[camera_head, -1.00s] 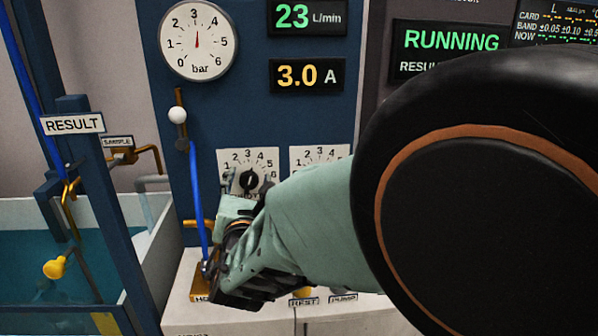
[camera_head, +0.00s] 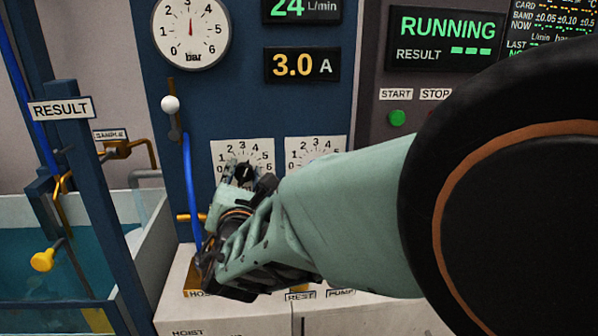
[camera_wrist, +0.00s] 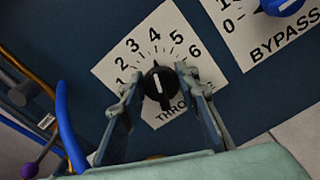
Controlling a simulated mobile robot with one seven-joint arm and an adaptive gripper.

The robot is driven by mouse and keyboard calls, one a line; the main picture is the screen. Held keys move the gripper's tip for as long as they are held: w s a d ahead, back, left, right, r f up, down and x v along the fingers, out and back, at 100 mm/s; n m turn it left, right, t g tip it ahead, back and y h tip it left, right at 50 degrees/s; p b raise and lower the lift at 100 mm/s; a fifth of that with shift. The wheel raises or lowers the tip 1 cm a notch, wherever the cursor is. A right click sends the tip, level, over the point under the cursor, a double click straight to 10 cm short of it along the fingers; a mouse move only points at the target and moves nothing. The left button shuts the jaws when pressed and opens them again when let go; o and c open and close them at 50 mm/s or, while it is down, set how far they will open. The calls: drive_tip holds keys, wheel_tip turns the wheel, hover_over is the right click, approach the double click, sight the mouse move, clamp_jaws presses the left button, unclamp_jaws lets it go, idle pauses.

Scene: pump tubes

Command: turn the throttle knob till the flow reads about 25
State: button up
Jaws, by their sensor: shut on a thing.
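The black throttle knob (camera_wrist: 159,83) sits on a white dial plate numbered up to 6 in the wrist view. Its white pointer line shows on its face. My gripper (camera_wrist: 160,95) is shut on the knob, one finger on each side. In the head view my gripper (camera_head: 243,180) covers the lower part of the throttle plate (camera_head: 228,152) and most of the knob. The flow display (camera_head: 300,8) reads 24 L/min, its top cut off by the picture edge.
The bypass dial (camera_head: 313,147) is right of the throttle; its blue knob (camera_wrist: 283,6) shows in the wrist view. A pressure gauge (camera_head: 190,45) reads about 3 bar. A display (camera_head: 302,66) reads 3.0 A. A blue hose (camera_head: 190,190) hangs left of my gripper. The screen (camera_head: 446,38) says RUNNING.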

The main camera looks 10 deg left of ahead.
drive_tip(key=o, duration=1.2)
drive_tip(key=shift+c, duration=0.2)
drive_tip(key=shift+r+p, duration=0.1)
drive_tip(key=shift+p, duration=0.25)
